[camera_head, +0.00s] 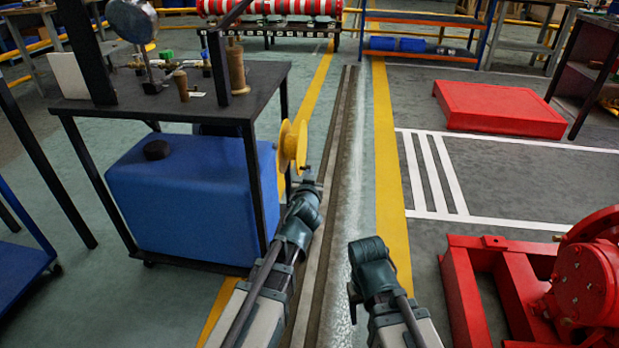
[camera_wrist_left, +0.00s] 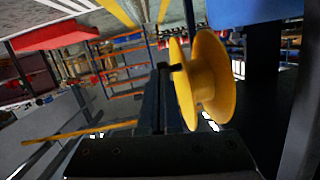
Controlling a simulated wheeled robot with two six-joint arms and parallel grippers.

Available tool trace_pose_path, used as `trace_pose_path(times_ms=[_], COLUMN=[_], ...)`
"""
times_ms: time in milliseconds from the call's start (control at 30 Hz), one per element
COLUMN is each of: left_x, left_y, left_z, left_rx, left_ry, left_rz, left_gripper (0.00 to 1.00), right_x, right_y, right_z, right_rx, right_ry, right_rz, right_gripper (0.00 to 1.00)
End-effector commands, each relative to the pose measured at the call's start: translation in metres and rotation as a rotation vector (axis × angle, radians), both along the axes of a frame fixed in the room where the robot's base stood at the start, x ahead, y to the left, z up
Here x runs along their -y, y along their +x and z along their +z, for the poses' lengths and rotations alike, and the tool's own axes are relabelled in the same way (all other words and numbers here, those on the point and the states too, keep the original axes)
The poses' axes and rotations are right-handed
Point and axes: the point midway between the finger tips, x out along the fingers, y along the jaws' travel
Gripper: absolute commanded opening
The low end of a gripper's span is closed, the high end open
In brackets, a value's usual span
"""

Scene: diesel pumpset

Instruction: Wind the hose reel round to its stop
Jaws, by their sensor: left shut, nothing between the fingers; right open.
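The yellow hose reel (camera_head: 293,146) is mounted at the right side of the black cart, with its axle sideways. In the left wrist view the reel (camera_wrist_left: 212,78) shows two round flanges and a hub, and a short dark crank knob (camera_wrist_left: 177,67) stands out from the near flange. My left gripper (camera_head: 309,183) is shut and empty, just below and right of the reel. In the left wrist view its fingers (camera_wrist_left: 163,72) are close beside the knob; I cannot tell whether they touch. My right gripper (camera_head: 353,291) is open, low and away from the reel, its fingers mostly hidden.
The cart's black top (camera_head: 180,100) holds a gauge and small fittings, above a blue tank (camera_head: 185,195). A rail (camera_head: 335,180) runs along the floor right of the cart. A red pump frame (camera_head: 490,290) stands at the right. The floor between is clear.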

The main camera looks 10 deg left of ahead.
Motion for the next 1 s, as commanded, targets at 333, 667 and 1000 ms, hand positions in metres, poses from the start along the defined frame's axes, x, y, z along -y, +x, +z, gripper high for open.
trace_pose_path(times_ms=[333, 667, 1000], left_x=[0.000, 0.000, 0.000], left_y=[0.013, 0.021, 0.023], left_z=[-0.025, -0.033, -0.034], left_rx=[-0.001, -0.001, -0.001], left_ry=[0.000, -0.001, -0.001], left_rz=[0.001, 0.000, 0.000], left_gripper=[0.00, 0.00, 0.00], right_x=[0.000, 0.000, 0.000], right_y=[0.000, 0.000, 0.000], right_z=[-0.025, -0.033, -0.034], right_rx=[0.002, 0.002, 0.002], right_ry=[0.001, 0.001, 0.001], right_rz=[0.000, 0.000, 0.000], right_gripper=[0.62, 0.62, 0.62])
